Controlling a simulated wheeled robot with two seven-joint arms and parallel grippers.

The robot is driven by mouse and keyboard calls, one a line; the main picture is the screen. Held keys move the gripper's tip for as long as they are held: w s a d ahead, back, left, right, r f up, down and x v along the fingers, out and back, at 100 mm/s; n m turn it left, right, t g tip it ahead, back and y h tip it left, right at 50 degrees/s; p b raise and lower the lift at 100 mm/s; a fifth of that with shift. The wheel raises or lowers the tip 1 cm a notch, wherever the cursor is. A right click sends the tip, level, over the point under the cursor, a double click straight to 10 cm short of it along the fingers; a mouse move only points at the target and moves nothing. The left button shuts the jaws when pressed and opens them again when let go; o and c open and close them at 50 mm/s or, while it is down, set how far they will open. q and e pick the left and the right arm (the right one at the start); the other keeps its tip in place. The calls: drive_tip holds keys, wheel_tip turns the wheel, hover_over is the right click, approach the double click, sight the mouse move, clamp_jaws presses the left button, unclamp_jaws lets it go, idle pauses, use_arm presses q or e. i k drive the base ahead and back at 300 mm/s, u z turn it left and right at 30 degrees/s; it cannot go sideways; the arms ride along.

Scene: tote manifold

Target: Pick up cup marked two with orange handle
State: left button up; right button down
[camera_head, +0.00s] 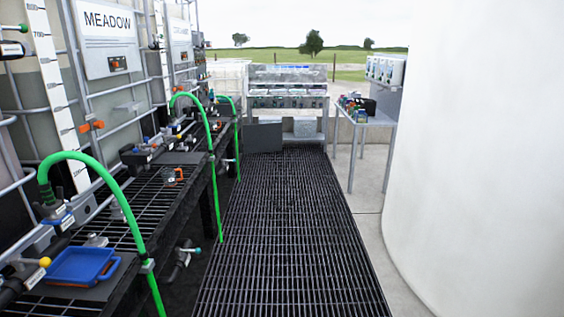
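I cannot make out a cup marked two for certain. A small grey and orange object (173,177) sits on the black grated bench (119,228) at the left; it is too small to tell whether it is a cup, and no mark can be read on it. Several small items (356,107), too far to identify, stand on the grey table (378,118) at the back right. Neither of my grippers is in view.
A blue tray (82,265) lies on the near left bench beside valves and green hoses (110,187). Caged totes, one labelled MEADOW (108,20), line the left. A large white tank (485,160) fills the right. The grated walkway (285,235) between is clear to the back shelf (287,92).

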sight(213, 123)
drive_tip(key=z, duration=0.1)
drive_tip(key=i, duration=1.95)
drive_tip(key=u, duration=0.25)
drive_tip(key=i, duration=2)
drive_tip(key=u, duration=0.6)
drive_tip(key=i, duration=1.45)
drive_tip(key=u, duration=0.35)
